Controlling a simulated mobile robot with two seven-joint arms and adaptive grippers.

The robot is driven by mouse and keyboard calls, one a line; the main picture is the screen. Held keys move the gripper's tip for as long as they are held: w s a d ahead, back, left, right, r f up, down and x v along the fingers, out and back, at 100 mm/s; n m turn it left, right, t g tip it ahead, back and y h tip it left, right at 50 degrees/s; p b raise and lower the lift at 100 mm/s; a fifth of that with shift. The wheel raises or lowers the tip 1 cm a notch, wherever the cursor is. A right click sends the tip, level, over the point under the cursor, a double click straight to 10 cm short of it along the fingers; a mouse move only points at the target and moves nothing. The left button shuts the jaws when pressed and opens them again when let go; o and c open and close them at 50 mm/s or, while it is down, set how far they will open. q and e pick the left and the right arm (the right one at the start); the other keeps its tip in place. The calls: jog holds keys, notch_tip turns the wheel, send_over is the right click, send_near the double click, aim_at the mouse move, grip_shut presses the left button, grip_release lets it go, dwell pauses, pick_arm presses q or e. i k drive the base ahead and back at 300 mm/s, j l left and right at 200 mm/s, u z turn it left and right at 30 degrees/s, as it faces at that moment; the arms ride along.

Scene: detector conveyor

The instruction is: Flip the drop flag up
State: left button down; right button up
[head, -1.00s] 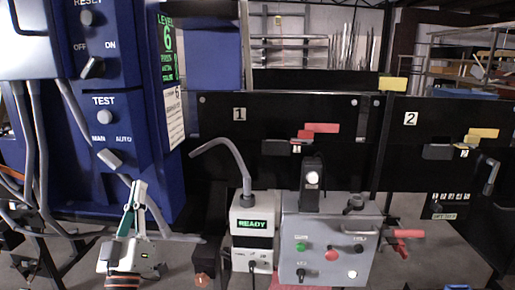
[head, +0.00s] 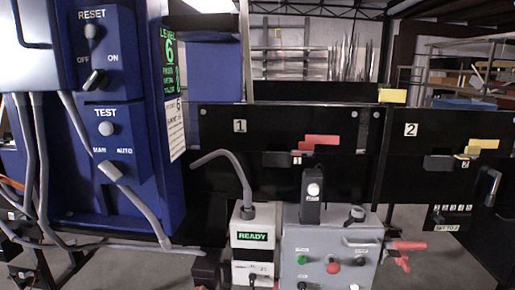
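Neither of my grippers shows in the head view. No part is labelled drop flag, so I cannot tell which piece it is. A red flag-like plate (head: 322,140) stands out from the black panel marked 1 (head: 230,150), over a small black block (head: 278,159). A yellow flag-like plate (head: 483,143) is on the black panel marked 2 (head: 400,160), with a dark block (head: 438,162) to its left. Nothing touches these plates.
A blue control cabinet (head: 140,160) with RESET and TEST switches stands at the left, with grey conduits.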

aim_at(244, 4)
jog(key=i+l, duration=0.1)
jog(key=l, duration=0.3)
jog(key=i+l, duration=0.15)
jog(key=l, duration=0.25)
jog(key=i+l, duration=0.1)
jog(key=l, duration=0.25)
jog(key=i+l+u, duration=0.1)
jog(key=l, duration=0.3)
jog(key=i+l, duration=0.15)
jog(key=l, duration=0.25)
